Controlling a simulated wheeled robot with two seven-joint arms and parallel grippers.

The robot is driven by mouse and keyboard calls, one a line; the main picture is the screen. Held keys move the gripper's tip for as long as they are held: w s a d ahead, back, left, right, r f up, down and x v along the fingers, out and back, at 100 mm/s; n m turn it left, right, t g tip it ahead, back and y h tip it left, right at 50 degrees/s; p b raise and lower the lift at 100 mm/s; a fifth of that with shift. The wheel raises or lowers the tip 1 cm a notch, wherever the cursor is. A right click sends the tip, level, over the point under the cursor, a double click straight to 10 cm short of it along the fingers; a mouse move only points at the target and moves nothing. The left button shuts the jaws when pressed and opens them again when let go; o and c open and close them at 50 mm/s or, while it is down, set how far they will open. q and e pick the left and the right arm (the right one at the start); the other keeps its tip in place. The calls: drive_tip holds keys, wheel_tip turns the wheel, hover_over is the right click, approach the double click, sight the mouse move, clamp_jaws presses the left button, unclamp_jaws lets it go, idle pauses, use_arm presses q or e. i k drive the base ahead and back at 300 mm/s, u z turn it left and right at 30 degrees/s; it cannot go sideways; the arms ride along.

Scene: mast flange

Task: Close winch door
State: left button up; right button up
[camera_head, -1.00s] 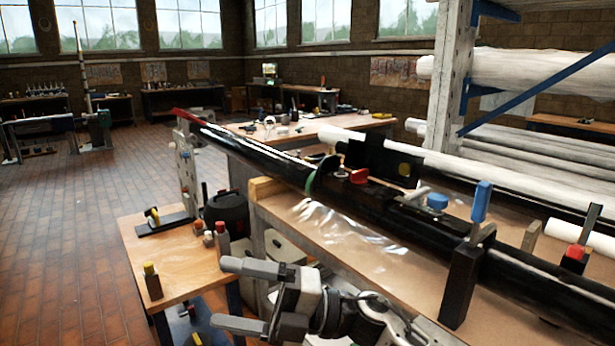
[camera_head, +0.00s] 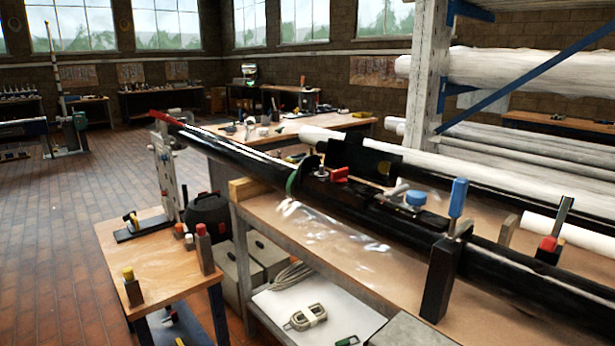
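A long black mast (camera_head: 240,158) lies across the workbench, running from the far left to the near right. A flat black panel (camera_head: 352,160) with a yellow round spot stands raised behind the middle of the mast; it looks like the winch door, standing open. A red piece (camera_head: 339,174) and a blue round knob (camera_head: 416,198) sit on or beside the mast near it. Whether the panel is hinged to the mast is hard to tell. Neither of my grippers shows in the head view.
A black clamp post with a blue handle (camera_head: 458,197) holds the mast at the near right; a red-based clamp (camera_head: 549,244) stands behind. A small wooden table (camera_head: 165,258) with bottles stands left. White rolls (camera_head: 500,75) fill the right rack. The floor at left is clear.

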sight(363, 161)
drive_tip(key=u, duration=0.55)
drive_tip(key=k, duration=1.25)
drive_tip(key=u, duration=0.75)
drive_tip(key=i, duration=1.85)
drive_tip(key=z, duration=1.3)
drive_tip(key=i, duration=1.1)
drive_tip(key=z, duration=1.15)
